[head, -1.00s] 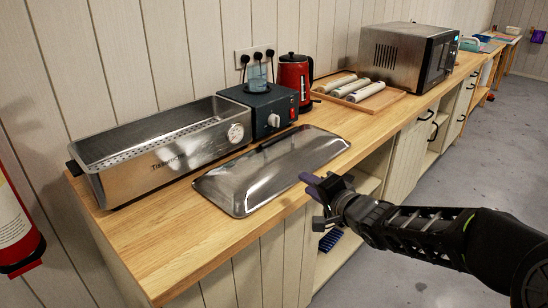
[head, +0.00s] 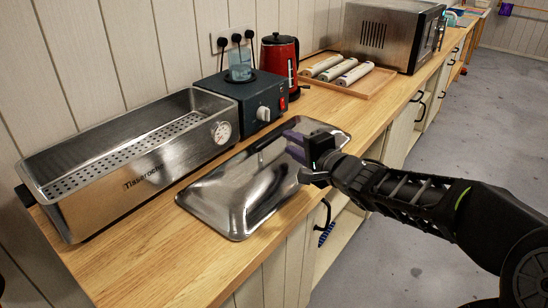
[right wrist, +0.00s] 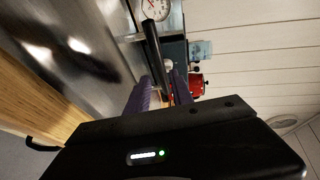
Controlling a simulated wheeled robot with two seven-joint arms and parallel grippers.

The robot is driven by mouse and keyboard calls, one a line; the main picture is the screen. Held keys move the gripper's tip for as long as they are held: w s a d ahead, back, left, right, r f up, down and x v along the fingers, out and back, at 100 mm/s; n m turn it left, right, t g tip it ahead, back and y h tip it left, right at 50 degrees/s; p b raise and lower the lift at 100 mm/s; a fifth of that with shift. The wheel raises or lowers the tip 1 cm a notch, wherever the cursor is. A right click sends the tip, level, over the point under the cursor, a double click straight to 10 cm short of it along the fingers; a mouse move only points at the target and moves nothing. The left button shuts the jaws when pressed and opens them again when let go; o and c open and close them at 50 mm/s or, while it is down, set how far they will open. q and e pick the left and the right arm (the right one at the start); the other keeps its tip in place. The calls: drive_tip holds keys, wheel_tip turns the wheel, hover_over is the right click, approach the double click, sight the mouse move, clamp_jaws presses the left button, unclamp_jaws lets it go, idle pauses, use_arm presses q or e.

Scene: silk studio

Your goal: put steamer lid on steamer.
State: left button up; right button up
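The steamer (head: 150,172), a long open metal box with a dial and a perforated tray inside, stands on the counter at the left. The steamer lid (head: 225,195), a shiny metal plate, lies on the counter in front of it. In the head view my right gripper (head: 295,145) is over the lid's right part and hides some of it. My left gripper is not in view.
Behind the lid stand a dark box with a red switch (head: 252,103) and a red kettle (head: 279,65). A wooden tray (head: 345,90) with white rolls and a microwave (head: 388,35) are farther right. The counter's front left (head: 130,255) is clear.

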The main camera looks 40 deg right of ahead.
sight(279, 136)
drive_tip(key=shift+w+d+f, duration=0.1)
drive_tip(key=shift+w+f, duration=0.1)
drive_tip(key=shift+w, duration=0.9)
drive_tip(key=shift+b, duration=0.3)
drive_tip(key=w, duration=0.1)
drive_tip(key=w+b, duration=0.1)
drive_tip(key=w, duration=0.1)
drive_tip(key=w+f, duration=0.1)
drive_tip(key=w, duration=0.1)
drive_tip(key=shift+w+d+b, duration=0.1)
drive_tip(key=shift+d+b, duration=0.05)
drive_tip(key=shift+b, duration=0.15)
drive_tip(key=shift+r, duration=0.1)
clamp_jaws()
idle(0.5)
